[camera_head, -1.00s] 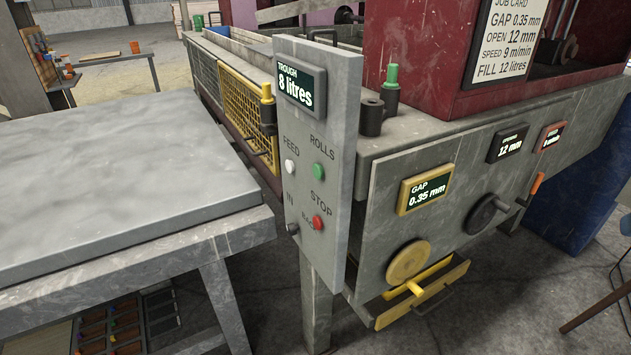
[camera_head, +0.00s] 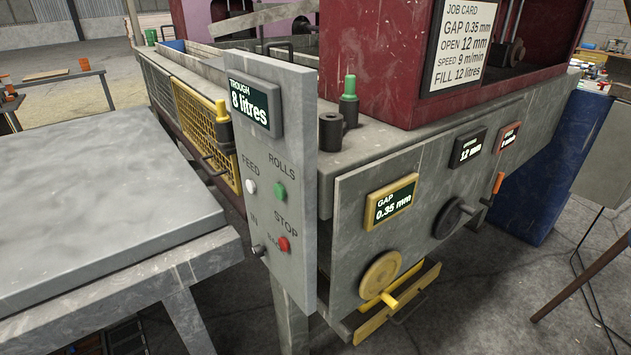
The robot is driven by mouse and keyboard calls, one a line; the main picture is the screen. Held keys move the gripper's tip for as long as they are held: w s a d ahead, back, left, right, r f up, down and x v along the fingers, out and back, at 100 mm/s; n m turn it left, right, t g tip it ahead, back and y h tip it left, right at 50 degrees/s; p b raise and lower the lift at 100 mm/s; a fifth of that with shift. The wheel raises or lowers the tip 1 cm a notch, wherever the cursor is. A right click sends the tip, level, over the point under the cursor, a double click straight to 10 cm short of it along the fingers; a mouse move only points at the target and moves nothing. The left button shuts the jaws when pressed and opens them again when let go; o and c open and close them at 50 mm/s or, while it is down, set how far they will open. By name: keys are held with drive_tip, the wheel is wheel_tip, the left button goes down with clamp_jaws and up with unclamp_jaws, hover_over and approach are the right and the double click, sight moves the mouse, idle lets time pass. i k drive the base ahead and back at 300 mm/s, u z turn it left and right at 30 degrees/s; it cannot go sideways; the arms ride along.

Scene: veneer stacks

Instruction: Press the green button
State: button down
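The green button (camera_head: 280,192) sits on a grey upright control panel (camera_head: 296,120), under the word ROLLS. A white button (camera_head: 251,187) under FEED is to its left. A red button (camera_head: 284,244) under STOP is below it. A dark knob (camera_head: 258,250) is at the lower left of the panel. A display (camera_head: 254,105) at the top reads TROUGH 8 litres. Nothing covers the green button. My gripper is not in view.
A grey table (camera_head: 90,205) stands left of the panel. Right of it, the machine front carries a GAP 0.35 mm display (camera_head: 391,201), a yellow handwheel (camera_head: 381,275) and a black handwheel (camera_head: 453,218). A job card (camera_head: 464,42) is above. Concrete floor is open at lower right.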

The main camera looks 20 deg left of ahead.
sight(279, 191)
drive_tip(key=z, duration=0.25)
drive_tip(key=i, duration=0.85)
drive_tip(key=u, duration=1.9)
